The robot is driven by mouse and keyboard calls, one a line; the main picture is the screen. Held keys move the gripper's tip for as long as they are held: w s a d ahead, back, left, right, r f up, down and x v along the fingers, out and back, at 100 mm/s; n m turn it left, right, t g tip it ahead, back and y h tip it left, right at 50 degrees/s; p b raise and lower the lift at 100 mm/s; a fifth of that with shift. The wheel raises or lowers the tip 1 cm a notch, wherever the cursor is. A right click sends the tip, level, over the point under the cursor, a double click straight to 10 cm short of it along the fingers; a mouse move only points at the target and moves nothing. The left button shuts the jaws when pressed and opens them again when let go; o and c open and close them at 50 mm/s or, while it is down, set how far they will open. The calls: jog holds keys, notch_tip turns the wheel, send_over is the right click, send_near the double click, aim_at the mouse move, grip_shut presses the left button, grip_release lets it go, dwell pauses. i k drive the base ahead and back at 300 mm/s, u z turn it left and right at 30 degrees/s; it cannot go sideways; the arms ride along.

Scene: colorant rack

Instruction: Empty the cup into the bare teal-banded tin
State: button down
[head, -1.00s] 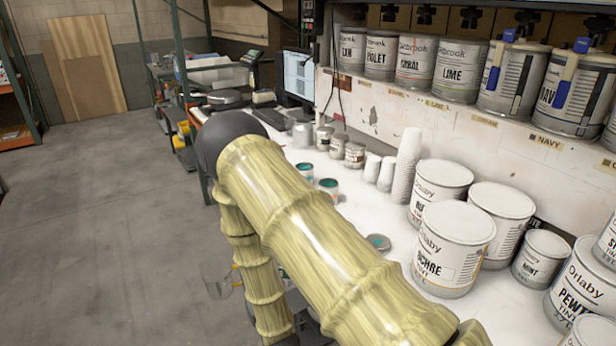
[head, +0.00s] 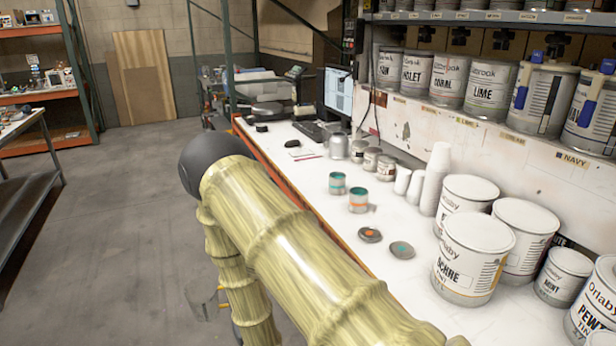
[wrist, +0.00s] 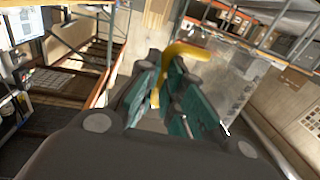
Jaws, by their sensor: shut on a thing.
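My gripper (wrist: 168,95) shows in the wrist view, its teal fingers shut on the yellow handle (wrist: 186,52) of a clear cup (wrist: 232,82). The cup's contents cannot be made out. In the head view the cup (head: 204,305) hangs beside the counter, partly hidden by my arm. My gripper and the cup are well apart from both tins.
Two loose lids lie before the tins, one with an orange dot (head: 370,235), one with a teal dot (head: 402,250). White cup stacks (head: 434,180) and large paint cans (head: 472,257) stand right. Small closed tins (head: 371,158) stand behind. The floor left is free.

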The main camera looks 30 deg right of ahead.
aim_at(337, 180)
jog(key=u, duration=0.1)
jog(key=i, duration=0.55)
jog(key=z, duration=0.8)
